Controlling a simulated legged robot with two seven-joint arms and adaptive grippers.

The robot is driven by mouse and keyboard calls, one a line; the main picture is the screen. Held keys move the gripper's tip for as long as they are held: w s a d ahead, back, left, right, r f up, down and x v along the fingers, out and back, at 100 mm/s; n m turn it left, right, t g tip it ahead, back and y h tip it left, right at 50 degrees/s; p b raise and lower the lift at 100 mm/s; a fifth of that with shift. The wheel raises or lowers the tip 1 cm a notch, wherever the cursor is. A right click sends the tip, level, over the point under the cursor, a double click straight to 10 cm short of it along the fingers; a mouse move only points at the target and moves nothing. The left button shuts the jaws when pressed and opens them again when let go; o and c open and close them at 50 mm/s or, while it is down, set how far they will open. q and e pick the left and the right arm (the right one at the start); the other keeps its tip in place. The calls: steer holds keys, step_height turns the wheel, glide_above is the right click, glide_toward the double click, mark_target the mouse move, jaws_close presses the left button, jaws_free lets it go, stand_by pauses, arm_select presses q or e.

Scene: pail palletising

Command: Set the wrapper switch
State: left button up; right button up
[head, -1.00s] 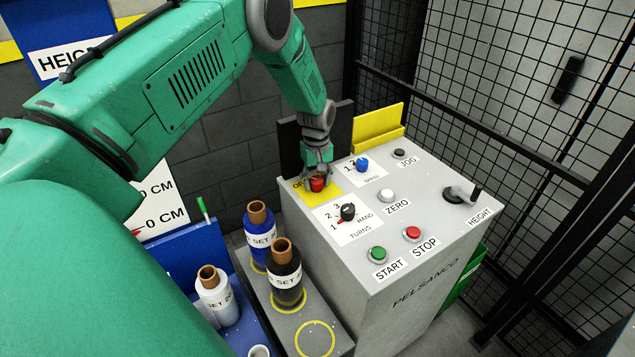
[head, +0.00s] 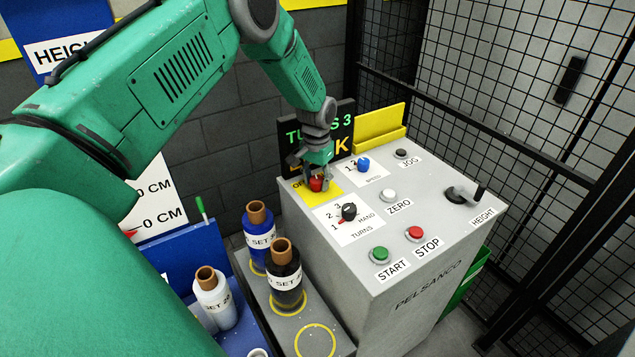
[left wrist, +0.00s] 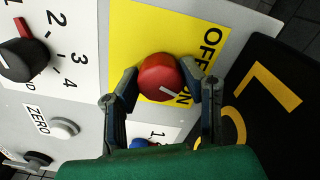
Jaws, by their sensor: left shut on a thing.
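The red wrapper switch (head: 316,184) sits on a yellow plate (head: 329,191) at the far left corner of the grey control box. My left gripper (head: 317,181) reaches down to it from above and is shut on it. In the left wrist view a finger is on either side of the red knob (left wrist: 158,76). The knob's white mark points towards the word ON, away from OFF. The display (head: 340,135) behind it is lit and reads "TURNS 3" in green, with partly hidden yellow text below. My right gripper is out of view.
The panel also holds a black turns dial (head: 348,212), blue speed knob (head: 363,165), white ZERO (head: 388,195), green START (head: 380,255), red STOP (head: 415,233) and a height lever (head: 465,195). Film rolls (head: 284,270) stand left. A black mesh fence (head: 540,110) bounds the right.

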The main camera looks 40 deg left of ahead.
mark_target(318, 177)
arm_select(q)
steer(key=m, duration=0.5)
steer(key=shift+w+a+r, duration=0.1)
steer(key=shift+w+r, duration=0.1)
steer(key=shift+w, duration=0.1)
stand_by(0.5)
steer(key=o, duration=1.1)
steer(key=shift+o, duration=0.2)
steer(key=shift+f, duration=0.15)
step_height(318, 177, up, 12)
steer(key=shift+f, duration=0.15)
